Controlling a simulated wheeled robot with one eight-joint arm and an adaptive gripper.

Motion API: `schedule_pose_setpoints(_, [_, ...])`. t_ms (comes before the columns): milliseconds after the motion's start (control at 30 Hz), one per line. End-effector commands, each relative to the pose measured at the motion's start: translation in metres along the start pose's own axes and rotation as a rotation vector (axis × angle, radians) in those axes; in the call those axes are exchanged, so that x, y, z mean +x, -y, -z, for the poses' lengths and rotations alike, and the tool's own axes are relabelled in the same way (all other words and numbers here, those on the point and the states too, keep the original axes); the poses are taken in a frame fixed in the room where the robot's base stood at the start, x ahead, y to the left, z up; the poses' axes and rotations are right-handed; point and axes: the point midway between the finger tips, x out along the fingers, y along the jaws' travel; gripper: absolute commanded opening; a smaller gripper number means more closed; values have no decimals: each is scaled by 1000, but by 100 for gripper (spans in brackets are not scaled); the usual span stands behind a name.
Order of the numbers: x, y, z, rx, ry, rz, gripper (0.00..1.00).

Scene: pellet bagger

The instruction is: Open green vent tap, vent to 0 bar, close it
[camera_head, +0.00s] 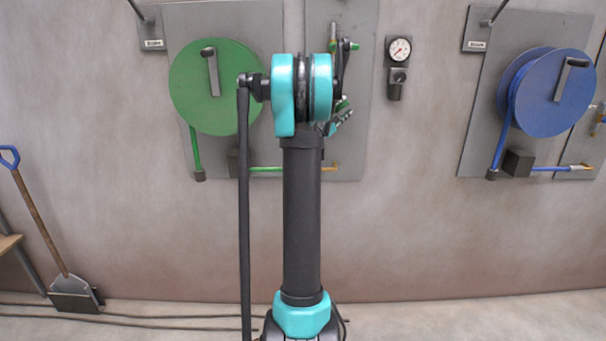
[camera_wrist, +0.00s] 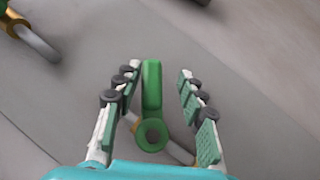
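A green tap lever (camera_wrist: 152,88) with a round green hub stands between the fingers in the wrist view. My gripper (camera_wrist: 156,78) is open around the lever, with a visible gap on each side. A metal pipe runs behind the hub. In the head view my arm hides most of this tap, and only part of my gripper (camera_head: 341,118) shows beside the arm. A round pressure gauge (camera_head: 399,50) is on the wall to the right; its needle is too small to read exactly.
Another green-handled fitting (camera_head: 346,46) is higher on the grey panel, close to my arm. A green hose reel (camera_head: 190,90) hangs at left, a blue hose reel (camera_head: 535,80) at right. A shovel (camera_head: 45,225) leans at far left.

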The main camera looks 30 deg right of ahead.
Motion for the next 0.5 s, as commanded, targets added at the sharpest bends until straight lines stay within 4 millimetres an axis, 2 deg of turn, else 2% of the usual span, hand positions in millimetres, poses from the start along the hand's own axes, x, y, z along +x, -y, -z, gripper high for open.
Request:
schedule_pose_setpoints(467, [-4,22,3,327,1,328,40])
schedule_pose_setpoints(500, [-9,22,4,342,-1,342,40])
